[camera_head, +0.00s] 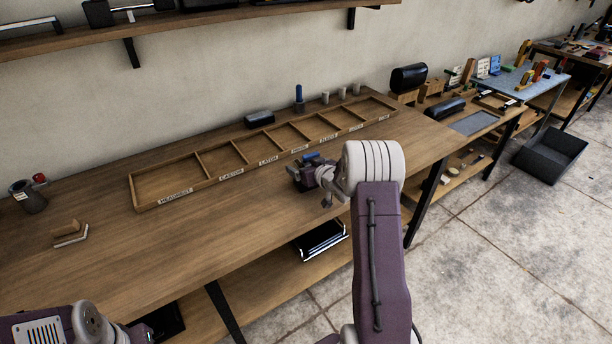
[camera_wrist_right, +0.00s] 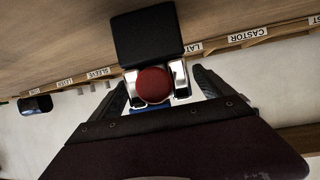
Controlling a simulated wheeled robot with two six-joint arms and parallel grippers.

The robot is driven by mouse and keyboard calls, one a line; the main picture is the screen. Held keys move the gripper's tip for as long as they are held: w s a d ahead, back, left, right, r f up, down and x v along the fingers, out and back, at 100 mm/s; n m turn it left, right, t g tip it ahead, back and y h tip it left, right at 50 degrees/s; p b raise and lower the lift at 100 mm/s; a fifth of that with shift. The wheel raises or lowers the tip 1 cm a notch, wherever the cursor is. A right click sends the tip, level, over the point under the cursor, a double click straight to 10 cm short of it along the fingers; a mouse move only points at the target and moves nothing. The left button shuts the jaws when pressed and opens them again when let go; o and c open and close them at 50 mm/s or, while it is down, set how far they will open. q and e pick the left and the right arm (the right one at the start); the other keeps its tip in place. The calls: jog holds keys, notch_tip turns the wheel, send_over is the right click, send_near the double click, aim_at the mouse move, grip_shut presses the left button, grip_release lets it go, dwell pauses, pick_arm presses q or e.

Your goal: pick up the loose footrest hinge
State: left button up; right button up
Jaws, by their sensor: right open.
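The hinge, as I take it, is a black plate (camera_wrist_right: 148,35) with two silver brackets and a round red cap (camera_wrist_right: 153,85), with a bit of blue below. It shows between the fingers of my right gripper (camera_wrist_right: 160,90) in the right wrist view. The fingers are apart, one on each side; I cannot tell whether they touch it. In the head view my right gripper (camera_head: 306,177) is low over the bench in front of the tray; the hinge is mostly hidden there. My left gripper (camera_head: 141,333) barely shows at the bottom left; its fingers are not clear.
A labelled wooden tray (camera_head: 163,204) with several compartments lies behind my right gripper on the bench (camera_head: 130,262). A grey cup (camera_head: 33,200) and a small wooden block (camera_head: 68,231) stand at left. Black item (camera_head: 259,119) and a blue-topped peg (camera_head: 299,97) stand behind the tray.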

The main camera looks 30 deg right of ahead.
jog(key=shift+s+r, duration=0.1)
jog(key=shift+c, duration=1.2)
jog(key=shift+r, duration=0.1)
grip_shut()
notch_tip(320, 180, up, 9)
jog(key=p, duration=0.2)
jog(key=shift+r+p, duration=0.15)
jog(key=shift+p, duration=0.2)
jog(key=shift+r, duration=0.35)
